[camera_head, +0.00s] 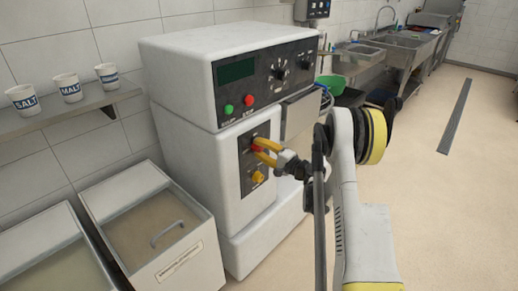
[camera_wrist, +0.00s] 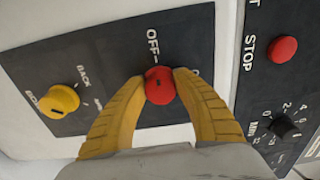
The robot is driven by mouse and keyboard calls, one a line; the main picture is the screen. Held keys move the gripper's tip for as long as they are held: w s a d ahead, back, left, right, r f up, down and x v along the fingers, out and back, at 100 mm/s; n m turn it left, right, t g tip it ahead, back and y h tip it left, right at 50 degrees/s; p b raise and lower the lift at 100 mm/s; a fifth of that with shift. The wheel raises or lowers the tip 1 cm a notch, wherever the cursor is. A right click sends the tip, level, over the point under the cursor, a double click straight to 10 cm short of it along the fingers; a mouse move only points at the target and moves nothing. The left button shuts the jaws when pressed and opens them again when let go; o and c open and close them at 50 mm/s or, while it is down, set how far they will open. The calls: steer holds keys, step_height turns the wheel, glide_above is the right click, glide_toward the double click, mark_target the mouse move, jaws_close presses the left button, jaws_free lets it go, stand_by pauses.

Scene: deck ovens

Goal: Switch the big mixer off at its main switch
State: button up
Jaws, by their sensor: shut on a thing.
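The big mixer (camera_head: 186,88) is the tall white machine in the middle of the head view, with dark control panels on its front. In the wrist view its red rotary knob (camera_wrist: 160,88) sits on a dark plate, with the word OFF beside it and another label partly hidden by a finger. My gripper (camera_wrist: 161,80) has its two yellow fingers shut on the red knob, one on each side. In the head view my gripper (camera_head: 258,147) reaches the lower front panel from the right and covers most of the knob.
A yellow knob (camera_wrist: 60,100) marked BACK sits on the same plate. A red STOP button (camera_wrist: 282,49), a green button (camera_head: 229,109) and a dial (camera_head: 279,70) are on the upper panel. Lidded bins (camera_head: 190,268) stand at left. Open floor lies to the right.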

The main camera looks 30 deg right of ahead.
steer(key=o, duration=1.2)
steer(key=v, duration=1.2)
steer(key=shift+r, duration=0.1)
